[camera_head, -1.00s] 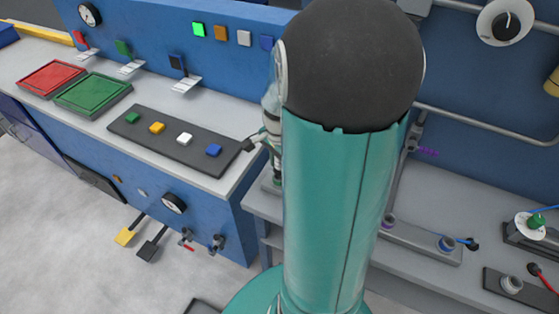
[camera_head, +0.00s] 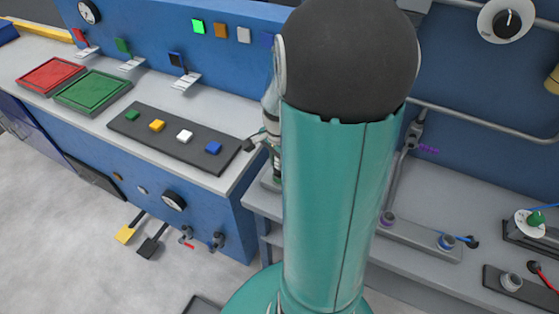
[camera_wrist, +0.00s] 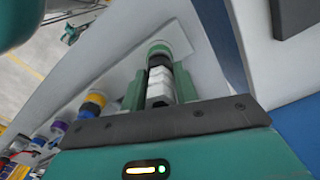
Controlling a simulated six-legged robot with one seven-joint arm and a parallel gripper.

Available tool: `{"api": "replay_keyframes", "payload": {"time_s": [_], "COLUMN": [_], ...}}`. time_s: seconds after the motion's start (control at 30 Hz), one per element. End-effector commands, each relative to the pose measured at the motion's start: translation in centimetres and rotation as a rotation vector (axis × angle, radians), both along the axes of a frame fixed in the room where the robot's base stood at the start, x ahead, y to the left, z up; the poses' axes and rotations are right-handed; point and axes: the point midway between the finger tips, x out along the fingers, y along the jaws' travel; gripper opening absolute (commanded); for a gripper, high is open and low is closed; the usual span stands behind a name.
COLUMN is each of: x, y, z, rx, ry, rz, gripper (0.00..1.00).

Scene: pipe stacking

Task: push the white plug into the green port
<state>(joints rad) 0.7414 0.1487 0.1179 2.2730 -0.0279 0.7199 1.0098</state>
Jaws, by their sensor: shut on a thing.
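In the wrist view my gripper (camera_wrist: 159,92) is shut on the white plug (camera_wrist: 160,78), which has dark bands and sits between the two green fingers. The green port (camera_wrist: 157,50) shows as a green ring just past the plug's far end. The plug looks lined up with the ring and close to or touching it; I cannot tell how far in it sits.
Yellow (camera_wrist: 92,104) and purple (camera_wrist: 58,128) fittings stand in a row left of the green port. In the head view, a bench with blue-ringed fittings (camera_head: 446,242) lies to the right. A blue console with a dark button strip (camera_head: 170,137) stands to the left.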

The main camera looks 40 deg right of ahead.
Motion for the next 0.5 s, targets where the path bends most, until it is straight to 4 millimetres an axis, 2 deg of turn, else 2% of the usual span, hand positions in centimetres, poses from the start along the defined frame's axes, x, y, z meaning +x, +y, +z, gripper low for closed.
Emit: {"api": "replay_keyframes", "payload": {"time_s": [0.5], "x": [0.0], "y": [0.0], "z": [-1.2], "rx": [0.0], "ry": [0.001], "rz": [-0.001], "gripper": [0.0]}}
